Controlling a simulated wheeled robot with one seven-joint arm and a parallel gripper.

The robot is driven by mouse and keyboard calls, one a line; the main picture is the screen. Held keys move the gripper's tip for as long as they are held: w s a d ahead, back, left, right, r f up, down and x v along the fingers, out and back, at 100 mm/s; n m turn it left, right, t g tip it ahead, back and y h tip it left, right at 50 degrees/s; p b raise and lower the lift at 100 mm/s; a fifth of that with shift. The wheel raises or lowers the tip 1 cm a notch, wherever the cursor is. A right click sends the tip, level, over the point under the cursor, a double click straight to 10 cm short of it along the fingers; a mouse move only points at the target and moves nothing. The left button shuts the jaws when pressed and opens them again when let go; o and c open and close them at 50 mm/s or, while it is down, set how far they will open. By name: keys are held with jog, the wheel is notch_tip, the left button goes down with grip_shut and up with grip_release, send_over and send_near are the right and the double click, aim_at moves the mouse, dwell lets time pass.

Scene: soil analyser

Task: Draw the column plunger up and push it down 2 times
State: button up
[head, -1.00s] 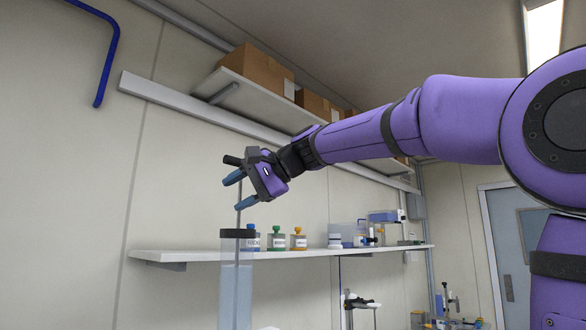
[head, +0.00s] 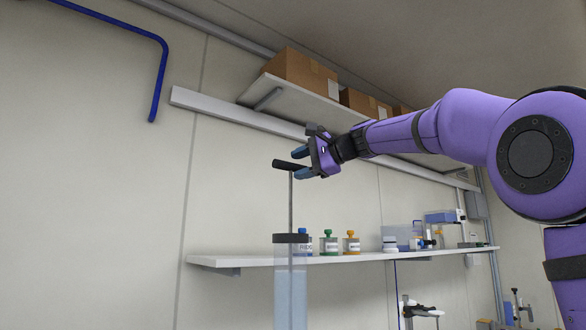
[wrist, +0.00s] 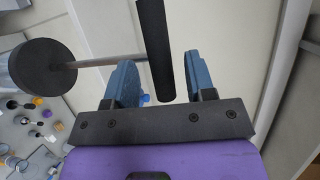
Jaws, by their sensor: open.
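The column plunger has a black bar handle (head: 288,164) on a thin metal rod (head: 290,200). The rod stands well out of the black cap (head: 291,238) of a clear, bluish column (head: 291,300). My gripper (head: 296,164) is open, with its blue fingers at the right part of the handle, one above and one below. In the wrist view, the handle (wrist: 153,45) reaches with its near end into the gap between the fingers (wrist: 160,85). Gaps show at both sides of it. The rod and the round cap (wrist: 43,67) lie to the left. The column's lower end is out of view.
A white wall shelf (head: 340,257) behind the column carries several small jars, including a green-topped one (head: 328,242), and equipment. A higher shelf (head: 300,100) holds cardboard boxes (head: 300,73). A blue pipe (head: 158,80) runs on the wall. Space left of the column is clear.

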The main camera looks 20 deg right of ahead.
jog(key=shift+x, duration=1.4)
grip_shut()
notch_tip(320, 180, down, 12)
jog(key=shift+f, duration=0.15)
grip_release()
jog(key=shift+s, duration=0.1)
